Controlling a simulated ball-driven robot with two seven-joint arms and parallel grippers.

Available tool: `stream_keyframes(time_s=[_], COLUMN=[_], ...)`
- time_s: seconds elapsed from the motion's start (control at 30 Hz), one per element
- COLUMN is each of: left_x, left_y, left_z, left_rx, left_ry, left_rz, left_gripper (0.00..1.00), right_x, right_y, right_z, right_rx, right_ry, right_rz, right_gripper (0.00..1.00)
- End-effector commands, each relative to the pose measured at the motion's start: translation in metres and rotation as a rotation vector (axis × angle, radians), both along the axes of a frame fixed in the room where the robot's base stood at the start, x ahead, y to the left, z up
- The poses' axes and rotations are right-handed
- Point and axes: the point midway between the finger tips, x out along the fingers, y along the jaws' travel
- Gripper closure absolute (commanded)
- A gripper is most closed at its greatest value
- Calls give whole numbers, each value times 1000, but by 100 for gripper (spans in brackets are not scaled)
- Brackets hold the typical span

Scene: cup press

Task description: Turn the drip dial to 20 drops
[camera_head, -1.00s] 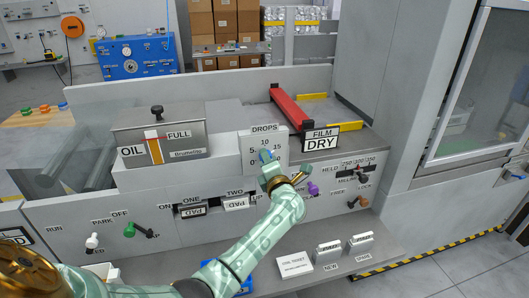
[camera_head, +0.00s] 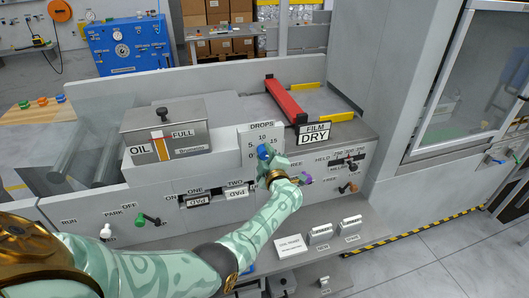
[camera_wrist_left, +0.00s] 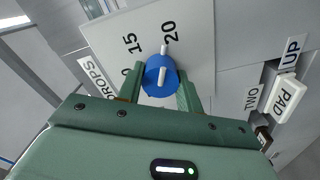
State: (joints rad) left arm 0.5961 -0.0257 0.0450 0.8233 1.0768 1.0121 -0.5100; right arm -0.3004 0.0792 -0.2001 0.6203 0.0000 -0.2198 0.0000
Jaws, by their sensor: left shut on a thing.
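The drip dial is a round blue knob (camera_head: 264,151) on the white DROPS plate (camera_head: 249,140), on the front of the grey machine. In the left wrist view the blue knob (camera_wrist_left: 160,80) sits between the two green fingers of my left gripper (camera_wrist_left: 160,88), which is shut on it. A white pointer (camera_wrist_left: 164,49) reaches from the knob to just beside the 20 mark (camera_wrist_left: 170,33), with 15 to its left. In the head view my left gripper (camera_head: 268,165) covers the lower right of the plate. My right gripper is in neither view.
The OIL tank (camera_head: 167,136) stands left of the plate, and the FILM DRY sign (camera_head: 314,132) stands to the right. Below are the ONE and TWO pad switches (camera_head: 237,193), and a purple knob (camera_head: 305,180) sits close to the gripper's right. Cards stand on the ledge.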

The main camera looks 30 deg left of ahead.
Motion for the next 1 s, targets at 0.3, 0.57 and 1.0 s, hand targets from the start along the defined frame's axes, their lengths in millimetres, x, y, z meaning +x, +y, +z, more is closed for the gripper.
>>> stream_keyframes(time_s=[0.3,0.57,1.0], left_x=[-1,-1,0], left_y=[-2,-2,-1], left_z=[-3,-4,-2], left_rx=[57,67,67], left_ry=[76,87,83], left_rz=[-2,-2,-1], left_gripper=[87,87,43], right_x=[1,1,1], right_y=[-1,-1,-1], right_z=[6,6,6], right_rx=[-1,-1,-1], right_ry=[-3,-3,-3], right_rz=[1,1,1], right_gripper=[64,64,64])
